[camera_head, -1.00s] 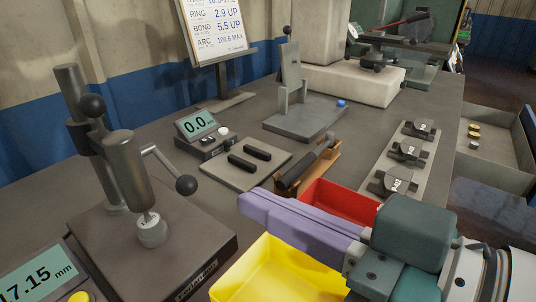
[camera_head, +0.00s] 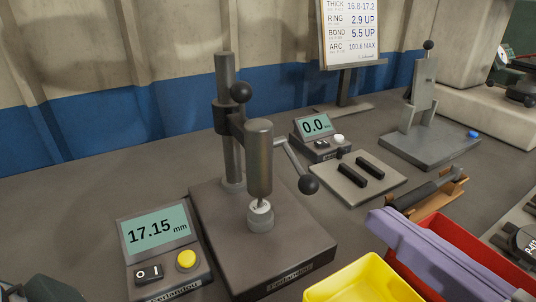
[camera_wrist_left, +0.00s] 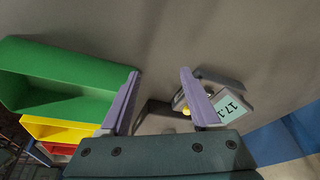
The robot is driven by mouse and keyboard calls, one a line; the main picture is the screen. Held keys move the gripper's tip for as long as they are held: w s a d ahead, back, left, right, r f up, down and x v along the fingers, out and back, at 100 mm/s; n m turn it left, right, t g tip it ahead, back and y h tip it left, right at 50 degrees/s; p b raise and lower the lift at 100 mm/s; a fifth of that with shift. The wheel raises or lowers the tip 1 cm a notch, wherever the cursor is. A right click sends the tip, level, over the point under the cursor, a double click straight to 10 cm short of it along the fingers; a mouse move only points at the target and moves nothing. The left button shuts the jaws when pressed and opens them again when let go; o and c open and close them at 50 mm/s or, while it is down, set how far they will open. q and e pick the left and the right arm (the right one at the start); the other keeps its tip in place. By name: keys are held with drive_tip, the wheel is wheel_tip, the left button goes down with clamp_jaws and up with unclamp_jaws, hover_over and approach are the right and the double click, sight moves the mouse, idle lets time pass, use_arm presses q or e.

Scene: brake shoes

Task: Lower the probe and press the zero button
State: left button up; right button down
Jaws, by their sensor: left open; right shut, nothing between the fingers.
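The probe stand in the head view has a metal cylinder (camera_head: 259,160) on a post. The probe's short tip (camera_head: 261,207) meets a round grey piece above the base; whether they touch I cannot tell. A side lever ends in a black ball (camera_head: 308,184). The readout box (camera_head: 160,237) left of the stand shows 17.15 mm and has a yellow button (camera_head: 186,260). In the left wrist view, my left gripper (camera_wrist_left: 160,71) is open and empty, with the readout (camera_wrist_left: 231,106) beyond its right finger. My right gripper (camera_head: 378,221) is shut and empty over the bins.
A yellow bin (camera_head: 365,281) and a red bin (camera_head: 450,245) lie at the right front. A second readout (camera_head: 318,127) shows 0.0 behind the stand. A green bin (camera_wrist_left: 58,82) shows in the left wrist view.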

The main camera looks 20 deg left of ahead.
use_arm(q)
drive_tip(key=shift+d, duration=0.1)
drive_tip(key=c, duration=1)
clamp_jaws()
idle(0.5)
